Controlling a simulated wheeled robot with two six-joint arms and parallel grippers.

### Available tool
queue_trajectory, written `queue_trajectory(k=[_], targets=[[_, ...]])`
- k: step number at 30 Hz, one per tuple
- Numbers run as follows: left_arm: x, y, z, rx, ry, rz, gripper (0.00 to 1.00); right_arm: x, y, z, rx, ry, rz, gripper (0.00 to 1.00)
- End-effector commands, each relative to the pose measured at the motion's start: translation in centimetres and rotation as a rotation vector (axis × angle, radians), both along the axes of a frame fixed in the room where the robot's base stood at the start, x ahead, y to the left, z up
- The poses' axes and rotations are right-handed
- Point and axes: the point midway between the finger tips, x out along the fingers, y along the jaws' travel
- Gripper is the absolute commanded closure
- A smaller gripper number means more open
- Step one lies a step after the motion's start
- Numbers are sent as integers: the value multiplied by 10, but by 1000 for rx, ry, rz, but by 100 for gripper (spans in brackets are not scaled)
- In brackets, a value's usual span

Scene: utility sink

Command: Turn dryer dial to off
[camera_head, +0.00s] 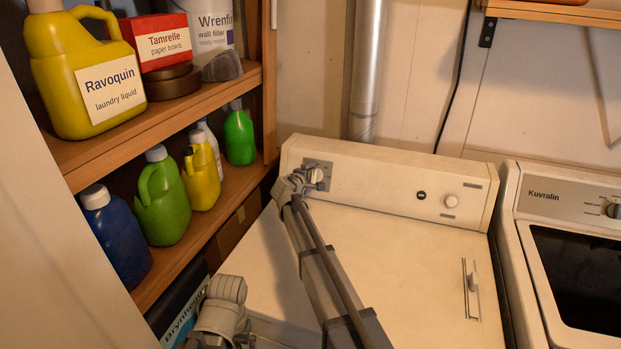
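The dryer (400,255) appears to be the white machine in the middle, with a raised control panel (375,185) along its back. A large dial (317,174) sits on a grey plate at the panel's left end; its marks are too small to read. My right gripper (303,179) is right at this dial, its tips close to or touching it. They partly cover the dial and plate, and I cannot tell whether they grip it. My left gripper (226,291) is low at the bottom left, in front of the dryer, and its fingers are not clear.
A second machine labelled Kuvralin (565,200) stands close on the right. Wooden shelves with bottles (162,198) line the left.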

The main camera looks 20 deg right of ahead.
Motion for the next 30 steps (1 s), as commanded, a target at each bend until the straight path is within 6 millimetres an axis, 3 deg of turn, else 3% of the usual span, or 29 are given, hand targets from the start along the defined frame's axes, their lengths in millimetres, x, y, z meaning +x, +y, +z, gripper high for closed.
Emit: queue_trajectory(k=[11, 24, 30], targets=[[0, 0, 2, 0, 0, 0, 0, -3, 2, 2, 0, -1, 0, 4], [0, 0, 25, 0, 0, 0, 0, -49, 34, 25, 1, -1, 3, 4], [0, 0, 28, 0, 0, 0, 0, -60, 43, 28, 0, 0, 0, 4]])
